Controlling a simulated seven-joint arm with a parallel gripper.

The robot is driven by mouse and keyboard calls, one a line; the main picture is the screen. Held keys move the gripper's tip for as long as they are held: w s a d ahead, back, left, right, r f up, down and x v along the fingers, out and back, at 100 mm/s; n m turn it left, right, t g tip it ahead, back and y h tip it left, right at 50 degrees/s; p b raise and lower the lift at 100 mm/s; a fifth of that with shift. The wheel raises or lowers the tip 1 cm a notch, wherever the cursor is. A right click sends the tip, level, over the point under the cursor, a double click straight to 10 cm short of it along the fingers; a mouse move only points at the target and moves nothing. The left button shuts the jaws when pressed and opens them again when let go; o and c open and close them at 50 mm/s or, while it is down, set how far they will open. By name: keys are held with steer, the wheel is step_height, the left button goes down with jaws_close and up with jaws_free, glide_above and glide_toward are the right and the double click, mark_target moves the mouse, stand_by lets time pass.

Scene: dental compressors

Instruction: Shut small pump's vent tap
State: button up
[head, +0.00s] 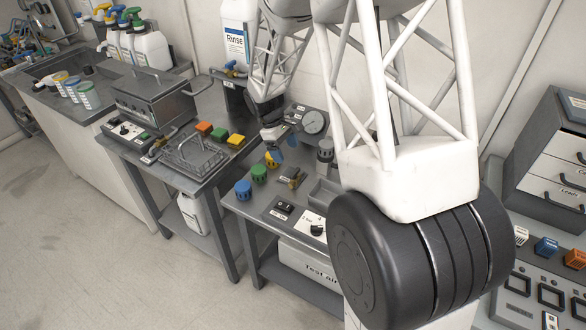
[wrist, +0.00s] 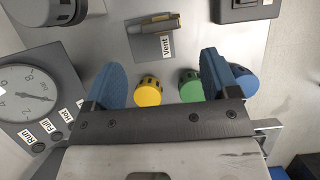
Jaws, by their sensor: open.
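The vent tap (wrist: 153,27) is a small brass-and-grey lever on a grey panel, with a "Vent" label beside it in the wrist view. Its handle lies roughly crosswise in that picture. In the head view the tap (head: 291,178) sits on the middle bench top. My gripper (wrist: 161,66) is open and empty, its two blue fingers wide apart. The tap shows beyond the fingertips, between their lines, and apart from them. In the head view my gripper (head: 274,147) hangs over the back of the bench, near the yellow knob.
Yellow (wrist: 148,92), green (wrist: 191,87) and blue (wrist: 246,80) knobs stand near the fingers. A pressure gauge (wrist: 27,95) is at left, a dark grey knob (wrist: 45,10) at top left, and a black switch (wrist: 245,8) at top right. Bare panel surrounds the tap.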

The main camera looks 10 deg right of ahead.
mark_target(294, 171)
steer(key=shift+f, duration=0.1)
steer(key=shift+x, duration=3.8)
steer(key=c, duration=0.9)
